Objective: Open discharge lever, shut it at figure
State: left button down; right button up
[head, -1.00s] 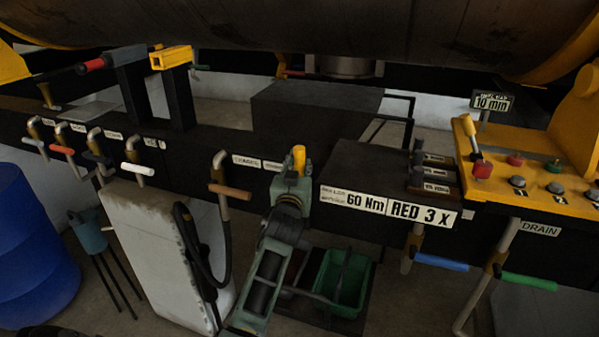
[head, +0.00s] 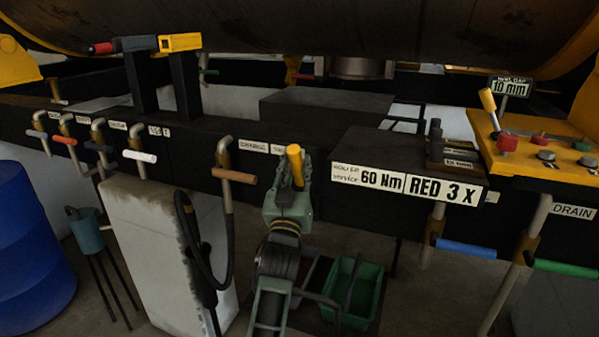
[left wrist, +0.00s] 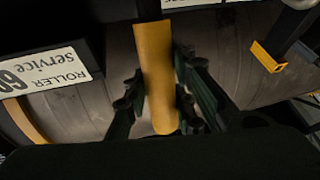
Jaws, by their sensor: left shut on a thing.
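A yellow lever handle (head: 295,166) stands nearly upright at the front of the dark beam, left of the 60 Nm plate. My left gripper (head: 291,190) is shut around it. In the left wrist view the yellow handle (left wrist: 155,80) runs between the fingers (left wrist: 158,105). A small label beside the lever is partly covered by my gripper, so I cannot read that this is the discharge lever. A small sign (head: 511,88) at the back right reads 10 mm; its upper line is too small to read surely. My right gripper is out of view.
A brown-handled lever (head: 234,175) hangs just left of my gripper. Blue (head: 466,248) and green (head: 566,267) handles hang at right; the green one is by a DRAIN label. A green bin (head: 353,290) and blue drum (head: 30,245) stand below.

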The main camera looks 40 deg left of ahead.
pick_arm(q)
jog(key=c, duration=1.5)
grip_release()
jog(key=shift+o, duration=0.2)
jog(key=shift+v, duration=3.75)
